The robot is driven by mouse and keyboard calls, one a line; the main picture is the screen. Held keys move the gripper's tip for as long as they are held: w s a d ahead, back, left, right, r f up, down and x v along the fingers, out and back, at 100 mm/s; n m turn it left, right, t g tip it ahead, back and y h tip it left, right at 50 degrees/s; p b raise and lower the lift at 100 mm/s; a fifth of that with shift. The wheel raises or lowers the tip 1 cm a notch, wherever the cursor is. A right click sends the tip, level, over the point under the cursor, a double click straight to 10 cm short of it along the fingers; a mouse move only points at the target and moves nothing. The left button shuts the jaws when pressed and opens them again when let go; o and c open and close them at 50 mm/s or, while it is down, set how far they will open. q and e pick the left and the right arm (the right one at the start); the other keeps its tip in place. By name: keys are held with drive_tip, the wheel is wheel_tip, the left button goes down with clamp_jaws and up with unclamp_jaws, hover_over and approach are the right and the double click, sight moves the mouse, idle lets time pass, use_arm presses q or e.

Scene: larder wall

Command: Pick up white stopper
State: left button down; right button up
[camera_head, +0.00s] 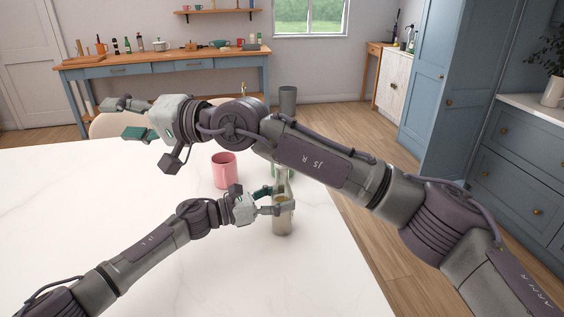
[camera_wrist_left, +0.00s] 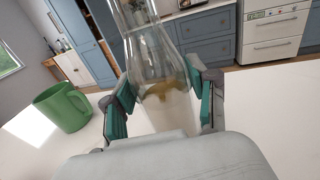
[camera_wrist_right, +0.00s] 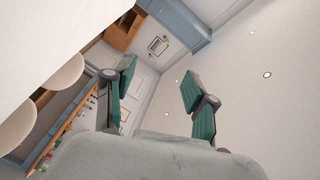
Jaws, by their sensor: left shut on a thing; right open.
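My left gripper (camera_head: 271,200) is shut on a clear glass bottle (camera_head: 283,220) near the right side of the white table. In the left wrist view the bottle (camera_wrist_left: 166,100) stands between the green finger pads, its neck running out of the top of the picture. Something yellowish shows in or through the glass. My right gripper (camera_head: 122,118) is open and empty, high over the far left of the table; its spread fingers also show in the right wrist view (camera_wrist_right: 158,92). I cannot make out a white stopper in any view.
A pink mug (camera_head: 224,172) stands on the white table (camera_head: 190,275) behind the bottle. The table's front left is clear. A blue sideboard (camera_head: 150,68) stands at the back.

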wheel_tip(320, 180, up, 7)
drive_tip(key=m+t+y, duration=0.5)
drive_tip(key=m+t, duration=0.3)
drive_tip(key=m, duration=0.1)
drive_tip(key=w+d+f+m+t+h, duration=0.1)
drive_tip(key=w+d+m+t+h, duration=0.4)
drive_tip(key=m+t+h, duration=0.9)
drive_tip(key=s+d+f+m+g+h, duration=0.2)
drive_tip(key=d+f+m+g+h, duration=0.35)
drive_tip(key=f+m+h, duration=0.45)
drive_tip(key=s+d+f+m+g+h, duration=0.2)
drive_tip(key=d+f+m+g+h, duration=0.3)
drive_tip(key=d+f+m+h, duration=0.45)
drive_tip(key=shift+w+d+r+m+g+y, duration=0.1)
drive_tip(key=shift+w+d+m+y, duration=0.2)
drive_tip(key=shift+w+d, duration=0.95)
drive_tip(key=shift+w+d+f+m+g+y, duration=0.15)
drive_tip(key=shift+w+d+m, duration=0.3)
drive_tip(key=shift+w, duration=1.55)
drive_tip(key=shift+w+d+r+m+y, duration=0.15)
drive_tip(key=shift+w+d+m+y, duration=0.15)
drive_tip(key=shift+w+d, duration=1)
drive_tip(key=shift+w+a, duration=0.35)
drive_tip(key=shift+a, duration=0.05)
drive_tip(key=c, duration=1)
